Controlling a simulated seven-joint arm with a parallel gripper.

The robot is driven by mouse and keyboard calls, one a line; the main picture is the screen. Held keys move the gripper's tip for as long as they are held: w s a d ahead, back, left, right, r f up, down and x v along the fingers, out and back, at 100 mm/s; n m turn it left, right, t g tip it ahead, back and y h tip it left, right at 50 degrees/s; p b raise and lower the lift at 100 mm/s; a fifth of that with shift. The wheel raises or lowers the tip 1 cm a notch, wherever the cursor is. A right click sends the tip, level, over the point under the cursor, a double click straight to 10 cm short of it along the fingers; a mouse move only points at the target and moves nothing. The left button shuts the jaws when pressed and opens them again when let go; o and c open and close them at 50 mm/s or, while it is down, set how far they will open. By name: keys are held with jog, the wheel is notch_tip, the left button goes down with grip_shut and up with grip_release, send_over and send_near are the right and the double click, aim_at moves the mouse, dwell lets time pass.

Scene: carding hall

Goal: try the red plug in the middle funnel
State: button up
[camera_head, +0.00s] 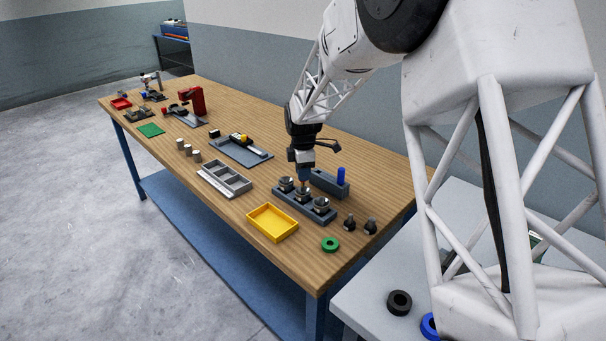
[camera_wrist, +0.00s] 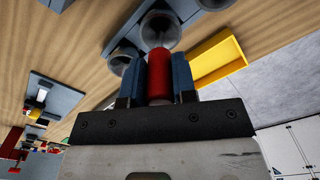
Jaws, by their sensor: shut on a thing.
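The red plug (camera_wrist: 160,78) is held between the two blue-grey fingers of my gripper in the wrist view. My gripper (camera_head: 304,178) points down over the middle funnel (camera_head: 303,194) in the head view, where the plug is hardly visible. In the wrist view the plug's far end overlaps the near rim of the middle funnel (camera_wrist: 160,28). I cannot tell whether it has entered. The other funnels are one on the left (camera_head: 286,184) and one on the right (camera_head: 321,206), all on a blue-grey base (camera_head: 283,196).
A blue plug (camera_head: 341,175) stands in a grey holder (camera_head: 322,183) behind the funnels. A yellow tray (camera_head: 272,223), a green ring (camera_head: 330,244) and two dark knobbed pieces (camera_head: 349,222) lie close by. A grey compartment tray (camera_head: 224,180) stands to the left.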

jog(key=shift+r, duration=0.65)
jog(key=shift+r, duration=0.7)
jog(key=shift+r, duration=0.35)
jog(key=shift+r, duration=0.2)
